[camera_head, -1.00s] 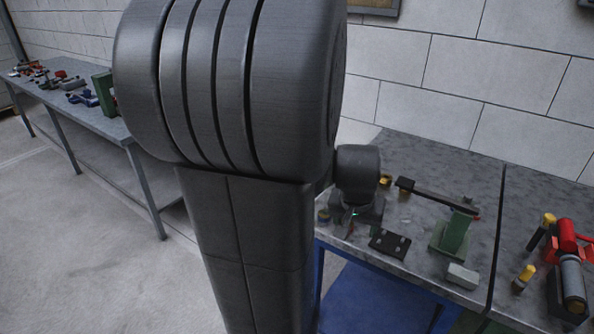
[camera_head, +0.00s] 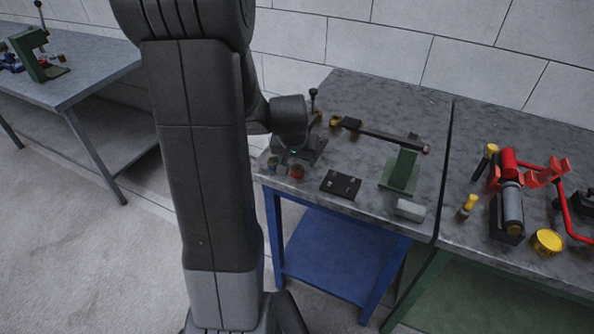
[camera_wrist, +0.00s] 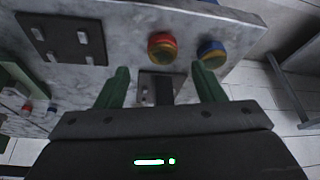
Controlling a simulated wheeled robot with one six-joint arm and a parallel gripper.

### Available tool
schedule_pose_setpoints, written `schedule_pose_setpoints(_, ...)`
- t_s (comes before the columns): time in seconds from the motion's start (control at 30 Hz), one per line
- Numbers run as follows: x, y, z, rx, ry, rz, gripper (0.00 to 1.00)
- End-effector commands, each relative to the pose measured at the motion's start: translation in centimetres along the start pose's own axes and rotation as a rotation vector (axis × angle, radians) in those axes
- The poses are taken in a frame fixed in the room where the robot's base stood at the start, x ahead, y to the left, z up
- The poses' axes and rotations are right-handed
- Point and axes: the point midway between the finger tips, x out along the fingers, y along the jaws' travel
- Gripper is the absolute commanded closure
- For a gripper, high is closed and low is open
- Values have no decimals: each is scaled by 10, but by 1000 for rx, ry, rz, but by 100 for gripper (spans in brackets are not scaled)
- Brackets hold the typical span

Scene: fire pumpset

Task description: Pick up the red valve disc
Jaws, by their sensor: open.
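The red valve disc (camera_wrist: 162,42), with a yellow lower rim, sits on the bench near its edge in the wrist view. In the head view the red disc (camera_head: 297,171) is small at the bench's front left corner, close below my gripper (camera_head: 291,158). A blue disc with a yellow rim (camera_wrist: 211,52) is beside it, to the right in the wrist view. My gripper (camera_wrist: 161,78) has its two green fingers apart with nothing held. The red disc lies beyond the fingertips, roughly in line with the gap. In the head view my wrist hides the fingers.
A black plate with pegs (camera_head: 341,185), a green stand (camera_head: 402,170) and a grey block (camera_head: 410,209) are to the right on the bench. A black block (camera_wrist: 162,86) shows between my fingers. Red and yellow pump parts (camera_head: 512,200) stand on the right bench.

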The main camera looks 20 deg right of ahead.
Motion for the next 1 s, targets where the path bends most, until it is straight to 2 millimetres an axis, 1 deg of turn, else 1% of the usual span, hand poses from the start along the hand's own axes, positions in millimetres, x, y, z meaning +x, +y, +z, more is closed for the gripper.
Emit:
schedule_pose_setpoints(0.17, 7, 0, 0, 0, 0, 0, 38)
schedule_pose_setpoints(0.23, 12, -1, 0, -1, -2, 0, 38)
schedule_pose_setpoints(0.5, 44, -4, -2, -2, -2, 0, 38)
schedule_pose_setpoints(0.6, 51, -4, -2, 0, 0, -1, 38)
schedule_pose_setpoints(0.73, 55, -4, -2, 0, 0, -2, 38)
schedule_pose_setpoints(0.93, 55, -4, -2, 0, 1, -2, 38)
schedule_pose_setpoints(1.0, 55, -4, -2, 0, 1, -2, 51)
